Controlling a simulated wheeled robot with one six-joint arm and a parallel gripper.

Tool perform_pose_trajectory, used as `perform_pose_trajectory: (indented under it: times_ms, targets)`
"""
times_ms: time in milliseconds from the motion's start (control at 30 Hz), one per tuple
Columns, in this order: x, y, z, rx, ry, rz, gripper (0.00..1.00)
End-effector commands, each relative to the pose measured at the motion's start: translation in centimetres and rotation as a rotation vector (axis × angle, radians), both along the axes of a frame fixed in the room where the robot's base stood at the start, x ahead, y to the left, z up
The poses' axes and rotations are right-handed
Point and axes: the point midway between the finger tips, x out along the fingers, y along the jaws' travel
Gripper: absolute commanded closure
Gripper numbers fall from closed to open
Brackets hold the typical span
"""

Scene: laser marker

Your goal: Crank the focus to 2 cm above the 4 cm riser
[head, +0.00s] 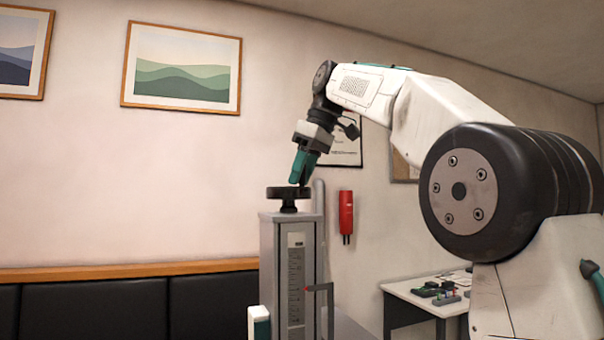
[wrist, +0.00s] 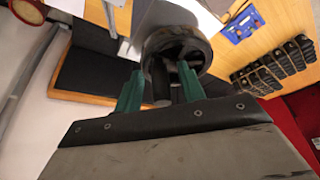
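A black round handwheel (head: 288,193) sits on top of a grey column, and it fills the upper middle of the wrist view (wrist: 176,48). The column's front carries a scale (head: 295,278) with a small red pointer near its lower half; its figures are too small to read. My gripper (head: 301,182) points down at the wheel's right side. In the wrist view its green fingers (wrist: 160,92) stand apart, with a dark upright knob (wrist: 160,84) between them. Gaps show beside the knob, and I see no clear contact. I cannot make out the riser.
A white table (head: 425,299) with small items stands at the right. A red object (head: 346,212) hangs on the wall behind the column. A black padded bench (head: 130,307) runs along the left wall. The wrist view shows a blue panel (wrist: 243,25) and several black blocks (wrist: 275,66).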

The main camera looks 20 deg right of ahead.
Motion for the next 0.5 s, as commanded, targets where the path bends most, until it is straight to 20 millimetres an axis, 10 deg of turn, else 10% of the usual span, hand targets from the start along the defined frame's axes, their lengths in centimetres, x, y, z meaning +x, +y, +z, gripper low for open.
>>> perform_pose_trajectory:
  times_ms: [500]
  targets:
    - [-0.8,-1.0,3.1,0.000,-0.002,-0.002,0.60]
